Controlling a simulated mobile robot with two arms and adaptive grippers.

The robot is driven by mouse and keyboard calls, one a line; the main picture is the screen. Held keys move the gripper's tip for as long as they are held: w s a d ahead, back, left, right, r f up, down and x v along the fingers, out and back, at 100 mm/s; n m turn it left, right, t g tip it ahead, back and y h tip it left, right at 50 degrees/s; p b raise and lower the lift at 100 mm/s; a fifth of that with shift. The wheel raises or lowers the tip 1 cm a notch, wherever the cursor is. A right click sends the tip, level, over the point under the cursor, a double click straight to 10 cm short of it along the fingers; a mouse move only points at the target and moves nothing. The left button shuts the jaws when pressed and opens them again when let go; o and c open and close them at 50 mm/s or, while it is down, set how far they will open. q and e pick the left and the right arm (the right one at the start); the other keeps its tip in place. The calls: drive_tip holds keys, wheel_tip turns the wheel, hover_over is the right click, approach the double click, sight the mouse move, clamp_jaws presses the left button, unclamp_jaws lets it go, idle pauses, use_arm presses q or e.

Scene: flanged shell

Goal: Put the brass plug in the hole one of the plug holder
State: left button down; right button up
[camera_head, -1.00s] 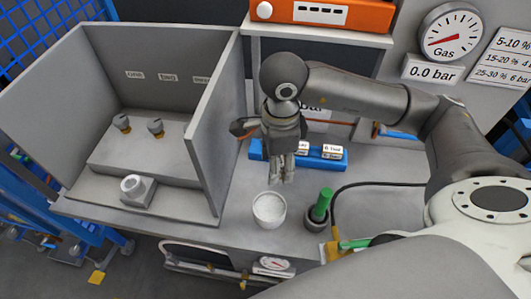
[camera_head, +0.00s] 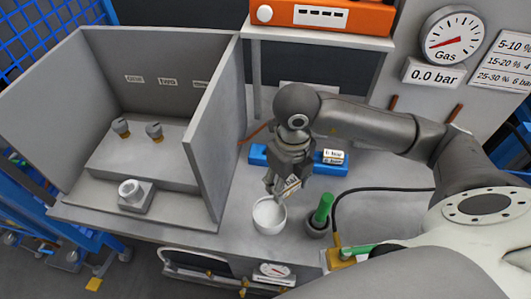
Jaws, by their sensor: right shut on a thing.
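My right gripper (camera_head: 281,188) is shut on a small pale, labelled piece (camera_head: 290,186), just above the rim of a white cup (camera_head: 268,216). Much of the held piece is hidden by the fingers, and I cannot tell whether it is inside the cup. No piece is clearly recognisable as the brass plug. Two dark knobs with brass-coloured bases, one at the left (camera_head: 121,128) and one at its right (camera_head: 154,132), stand on a grey step (camera_head: 150,160) under small wall labels. I cannot tell whether that step is the plug holder. My left gripper is not in view.
A grey partition (camera_head: 212,130) separates the booth from the open bench. A blue rack (camera_head: 326,169) with a labelled block (camera_head: 333,156) is behind my gripper. A green-handled tool (camera_head: 324,208) stands in a dark cup. A grey flanged part (camera_head: 131,193) sits at the booth's front.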

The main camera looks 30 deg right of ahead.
drive_tip(key=w+d+f+p, duration=0.1)
drive_tip(key=w+p, duration=0.1)
drive_tip(key=w, duration=0.3)
drive_tip(key=w+d+p, duration=0.1)
drive_tip(key=w+p, duration=0.1)
drive_tip(key=w, duration=0.4)
drive_tip(key=w+d+f+p, duration=0.1)
drive_tip(key=w, duration=0.5)
drive_tip(key=shift+d+f+p, duration=0.25)
drive_tip(key=shift+f+p, duration=0.1)
drive_tip(key=shift+p, duration=0.05)
wheel_tip(320, 180, down, 4)
drive_tip(key=shift+f+p, duration=0.1)
drive_tip(key=shift+p, duration=0.5)
drive_tip(key=shift+f, duration=0.2)
drive_tip(key=o, duration=1.1)
drive_tip(key=shift+r, duration=0.1)
